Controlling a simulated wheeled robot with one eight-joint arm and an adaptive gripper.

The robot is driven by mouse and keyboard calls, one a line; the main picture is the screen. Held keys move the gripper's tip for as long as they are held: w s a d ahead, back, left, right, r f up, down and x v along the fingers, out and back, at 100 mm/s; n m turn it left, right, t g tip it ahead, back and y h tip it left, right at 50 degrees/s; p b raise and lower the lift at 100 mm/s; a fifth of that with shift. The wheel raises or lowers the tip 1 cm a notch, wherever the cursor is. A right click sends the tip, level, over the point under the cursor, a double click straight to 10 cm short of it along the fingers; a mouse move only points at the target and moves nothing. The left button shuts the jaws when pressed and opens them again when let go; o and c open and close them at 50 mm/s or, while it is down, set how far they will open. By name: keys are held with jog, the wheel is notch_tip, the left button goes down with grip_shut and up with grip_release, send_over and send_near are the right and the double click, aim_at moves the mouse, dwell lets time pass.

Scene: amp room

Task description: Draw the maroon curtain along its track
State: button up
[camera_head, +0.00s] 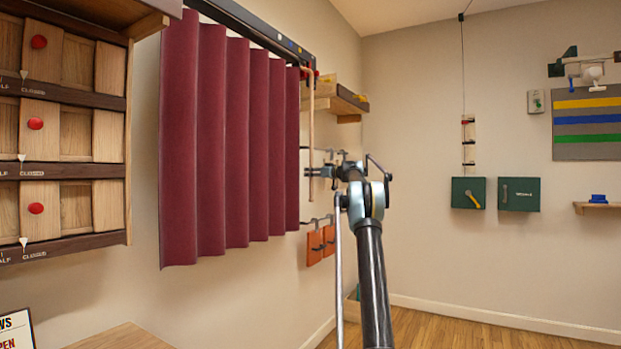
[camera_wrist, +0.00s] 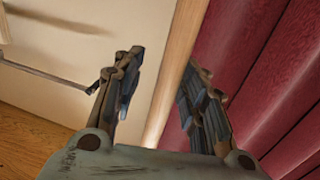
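The maroon curtain (camera_head: 215,140) hangs in folds from a dark track (camera_head: 262,32) on the left wall. A pale wooden wand (camera_head: 311,115) hangs down just past its right edge. My gripper (camera_head: 316,172) is at the wand's lower part. In the wrist view, my gripper (camera_wrist: 162,70) has its two fingers spread apart. The wand (camera_wrist: 178,65) shows between them, with a gap on its left side; contact on the right is unclear. The curtain (camera_wrist: 265,60) fills the right side of that view, close to the right finger.
A wooden shelf (camera_head: 335,98) and orange tags on hooks (camera_head: 315,245) are on the wall beyond the curtain. A wooden cabinet with red knobs (camera_head: 60,130) is at left. Green boxes (camera_head: 468,193) hang on the far wall. The floor at right is clear.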

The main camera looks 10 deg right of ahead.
jog(key=shift+d, duration=0.1)
jog(key=v, duration=1.1)
jog(key=shift+s+d, duration=0.25)
jog(key=s+a+f+m+g+h, duration=0.15)
jog(key=s+a+f, duration=0.35)
jog(key=s, duration=0.8)
jog(key=s+a+f+g+h, duration=0.1)
jog(key=s+a+f+g, duration=0.3)
jog(key=s, duration=0.8)
jog(key=s+a+f+m+g+h, duration=0.15)
jog(key=s+a+f, duration=0.45)
jog(key=s, duration=0.7)
jog(key=s+d+f+m+g+h, duration=0.1)
jog(key=s+d+f+h, duration=0.1)
jog(key=s+f, duration=0.9)
jog(key=s+d+f+m+g+h, duration=0.1)
jog(key=s+d+f+m+h, duration=0.1)
jog(key=s+f, duration=1)
jog(key=s+d+f+m+g+h, duration=0.2)
jog(key=s+d+f+h, duration=0.2)
jog(key=s+f, duration=0.8)
jog(key=s+d, duration=0.1)
jog(key=s, duration=0.3)
jog(key=shift+s+d, duration=0.35)
jog(key=shift+s, duration=0.05)
jog(key=shift+f, duration=0.1)
